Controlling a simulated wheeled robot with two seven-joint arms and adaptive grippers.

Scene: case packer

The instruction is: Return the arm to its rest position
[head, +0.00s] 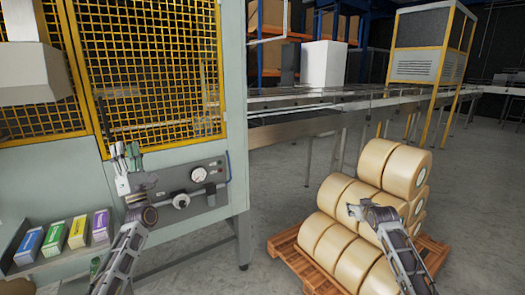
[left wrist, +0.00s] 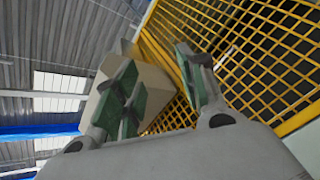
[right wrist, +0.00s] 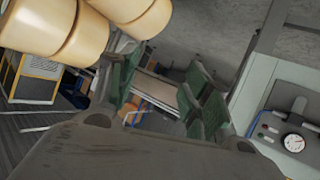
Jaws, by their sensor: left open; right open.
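My left gripper (head: 127,160) is raised in front of the machine's panel, just below the yellow mesh guard. In the left wrist view its green-padded fingers (left wrist: 165,95) are apart with nothing between them. The mesh and a beige box-shaped part show behind them. My right gripper (head: 360,212) is in front of the stacked rolls at the lower right. In the right wrist view its fingers (right wrist: 155,95) are apart and empty. I cannot tell from the head view how close it is to the rolls.
Tan rolls (head: 335,205) are stacked on a wooden pallet (head: 293,262). The machine panel (head: 215,172) has a gauge (head: 198,174) and knobs. Several small cartons (head: 78,231) stand on a shelf at left. A conveyor (head: 300,125) runs behind. Grey floor lies open between machine and pallet.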

